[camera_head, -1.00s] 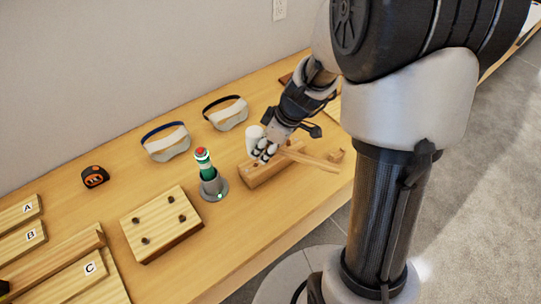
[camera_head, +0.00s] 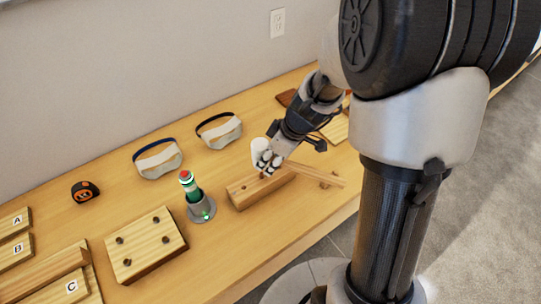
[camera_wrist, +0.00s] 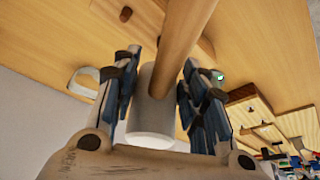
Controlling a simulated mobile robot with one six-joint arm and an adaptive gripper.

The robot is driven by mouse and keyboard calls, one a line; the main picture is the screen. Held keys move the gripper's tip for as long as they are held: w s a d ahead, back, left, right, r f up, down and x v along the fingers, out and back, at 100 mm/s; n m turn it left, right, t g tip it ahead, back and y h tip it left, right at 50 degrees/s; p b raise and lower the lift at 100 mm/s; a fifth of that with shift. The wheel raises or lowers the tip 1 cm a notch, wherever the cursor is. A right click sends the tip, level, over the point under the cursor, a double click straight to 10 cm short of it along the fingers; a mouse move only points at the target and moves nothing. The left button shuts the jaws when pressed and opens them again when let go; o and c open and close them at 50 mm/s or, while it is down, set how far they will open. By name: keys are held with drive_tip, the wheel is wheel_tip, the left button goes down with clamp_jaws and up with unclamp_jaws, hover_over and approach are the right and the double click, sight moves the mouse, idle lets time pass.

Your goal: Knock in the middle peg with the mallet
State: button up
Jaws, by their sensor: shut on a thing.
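The mallet has a white cylindrical head (camera_wrist: 152,105) and a long wooden handle (camera_head: 318,175). My gripper (camera_head: 265,160) is shut on the mallet, its fingers on both sides of the white head in the wrist view (camera_wrist: 165,85). The handle points right in the head view, over the table's front part. A long wooden block (camera_head: 262,190) lies just below my gripper. A dark peg (camera_head: 262,175) shows on its top close under the mallet head. The other pegs of this block are hard to make out behind the gripper and handle. I cannot tell whether the mallet touches a peg.
A green bottle with a red top (camera_head: 190,186) stands in a grey holder left of the block. A square board with several dark pegs (camera_head: 146,246), two pairs of goggles (camera_head: 158,160) (camera_head: 219,132) and a tape measure (camera_head: 85,191) lie farther left and behind.

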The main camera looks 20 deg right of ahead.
idle(0.4)
wheel_tip(320, 180, down, 5)
drive_tip(key=b, duration=0.4)
drive_tip(key=shift+s+f, duration=0.1)
drive_tip(key=shift+f, duration=0.1)
drive_tip(key=shift+w+r+p, duration=0.25)
drive_tip(key=shift+r+p, duration=0.15)
wheel_tip(320, 180, up, 5)
drive_tip(key=p, duration=0.3)
drive_tip(key=shift+s, duration=0.1)
drive_tip(key=shift+f, duration=0.2)
